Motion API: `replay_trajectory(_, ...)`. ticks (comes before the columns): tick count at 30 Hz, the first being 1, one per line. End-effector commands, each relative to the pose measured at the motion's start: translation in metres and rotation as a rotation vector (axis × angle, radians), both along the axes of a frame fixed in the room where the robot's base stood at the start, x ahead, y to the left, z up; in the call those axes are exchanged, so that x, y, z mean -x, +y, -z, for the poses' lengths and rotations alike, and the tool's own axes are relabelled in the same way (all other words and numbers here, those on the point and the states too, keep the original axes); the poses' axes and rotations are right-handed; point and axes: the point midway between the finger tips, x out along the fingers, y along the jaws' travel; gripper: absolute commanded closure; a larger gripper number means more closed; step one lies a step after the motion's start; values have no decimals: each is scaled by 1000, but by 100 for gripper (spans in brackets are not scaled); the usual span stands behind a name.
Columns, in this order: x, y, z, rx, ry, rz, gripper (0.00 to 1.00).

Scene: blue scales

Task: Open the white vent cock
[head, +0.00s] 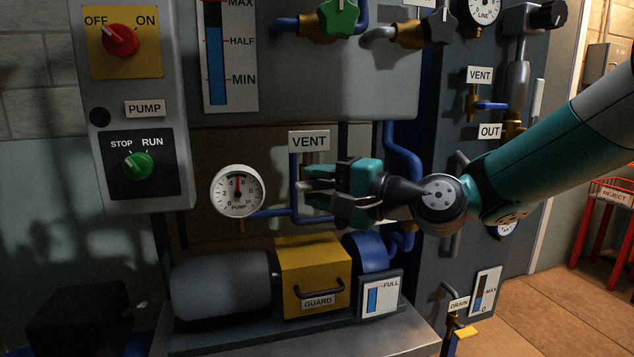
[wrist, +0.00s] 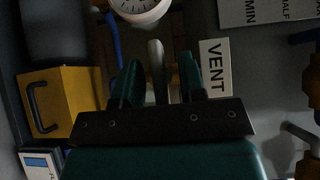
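The white vent cock handle (wrist: 156,62) shows in the wrist view as a pale lever below the "VENT" label (head: 309,141). In the head view, only a small pale end of the handle (head: 303,186) shows at the left of my fingers; the rest is hidden. My gripper (head: 315,186), with teal fingers, points left at the cock. In the wrist view, my gripper (wrist: 161,68) is open, with the handle between its fingers and visible gaps on both sides. I cannot tell how deep the handle sits between them.
A pump gauge (head: 238,191) and blue pipes are left of my gripper. A yellow guard (head: 312,274) stands below. Another "VENT" label (head: 480,75) with a blue-handled cock (head: 490,105) is at the right. The control box (head: 133,110) is at the left.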

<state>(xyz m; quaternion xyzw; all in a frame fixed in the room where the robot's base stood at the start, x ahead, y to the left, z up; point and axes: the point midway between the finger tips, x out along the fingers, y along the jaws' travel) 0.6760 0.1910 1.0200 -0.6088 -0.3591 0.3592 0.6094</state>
Motion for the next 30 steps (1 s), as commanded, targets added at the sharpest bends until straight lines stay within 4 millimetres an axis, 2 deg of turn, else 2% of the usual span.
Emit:
replay_trajectory(9, -2, 4, 0, 0, -1, 1, 63)
replay_trajectory(10, -2, 4, 0, 0, -1, 0, 65)
replay_trajectory(12, -2, 3, 0, 0, -1, 0, 81)
replay_trajectory(15, -2, 3, 0, 0, -1, 0, 100)
replay_trajectory(23, -1, 4, -1, 16, -4, 0, 100)
replay_trajectory(30, -1, 4, -5, 110, -31, 0, 100)
